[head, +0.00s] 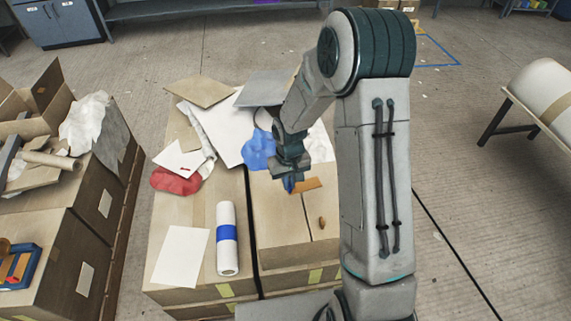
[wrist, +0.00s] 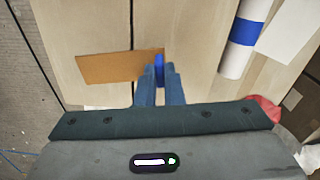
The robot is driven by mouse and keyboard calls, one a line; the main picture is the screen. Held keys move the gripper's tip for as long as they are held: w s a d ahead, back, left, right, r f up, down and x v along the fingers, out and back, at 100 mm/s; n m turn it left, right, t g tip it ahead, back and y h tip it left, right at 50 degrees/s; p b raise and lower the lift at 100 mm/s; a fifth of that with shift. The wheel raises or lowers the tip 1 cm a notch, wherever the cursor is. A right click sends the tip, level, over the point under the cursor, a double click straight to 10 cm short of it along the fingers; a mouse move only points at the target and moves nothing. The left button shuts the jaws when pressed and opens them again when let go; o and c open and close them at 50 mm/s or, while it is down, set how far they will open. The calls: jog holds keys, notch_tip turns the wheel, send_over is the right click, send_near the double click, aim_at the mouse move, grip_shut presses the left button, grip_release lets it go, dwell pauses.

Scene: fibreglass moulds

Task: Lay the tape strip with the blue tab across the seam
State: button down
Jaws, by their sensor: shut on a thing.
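My gripper (head: 289,184) is shut on the blue tab (wrist: 159,65) at one end of an orange-brown tape strip (wrist: 105,67). The strip also shows in the head view (head: 308,184), reaching right from my fingers. Below it is a tan cardboard box (head: 278,224) with a thin dark seam (wrist: 131,22) in its top. In the wrist view the strip spans the seam, with the tab end right of it. I cannot tell whether the strip touches the box or hovers just above it. My fingers partly hide the tab.
A white roll with a blue band (head: 227,240) and a white sheet (head: 181,256) lie on the neighbouring box. Red cloth (head: 175,181), blue cloth (head: 259,150) and loose boards (head: 200,91) lie behind. A small brown piece (head: 321,222) sits right of the seam.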

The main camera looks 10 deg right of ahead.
jog(key=shift+w, duration=0.15)
jog(key=shift+f+b, duration=0.5)
jog(key=shift+f, duration=0.1)
jog(key=shift+f+b, duration=1.75)
jog(key=shift+f, duration=1)
jog(key=shift+f+b, duration=0.55)
jog(key=c, duration=1.5)
grip_release()
jog(key=shift+r, duration=0.1)
notch_tip(320, 180, up, 14)
jog(key=shift+f, duration=0.15)
